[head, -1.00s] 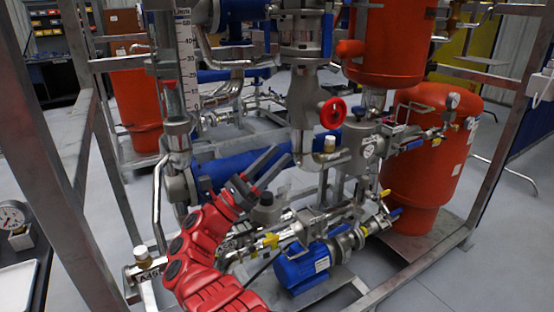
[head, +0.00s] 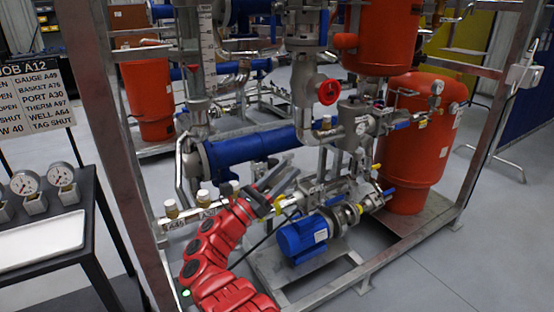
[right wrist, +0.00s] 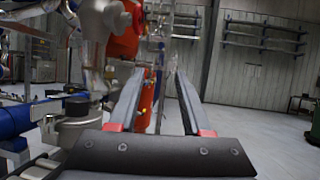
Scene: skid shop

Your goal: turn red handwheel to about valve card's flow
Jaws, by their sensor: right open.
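The red handwheel (head: 329,91) sits on the grey valve piping in the upper middle of the head view. The card (head: 36,94) on the left reads "JOB A12" with several lines, the lowest partly cut off and ending in "W 40". A sight tube with a scale (head: 208,55) stands left of the handwheel. My right gripper (head: 283,172), on a red arm, is below and left of the handwheel, apart from it. In the right wrist view its two fingers (right wrist: 155,95) are spread with nothing between them. My left gripper is not in view.
A metal frame post (head: 115,130) stands between the card and the skid. A blue pipe (head: 250,147) and a blue motor (head: 302,238) lie near my right gripper. Orange tanks (head: 408,140) stand at right. A dark table (head: 75,245) holds gauges (head: 61,175).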

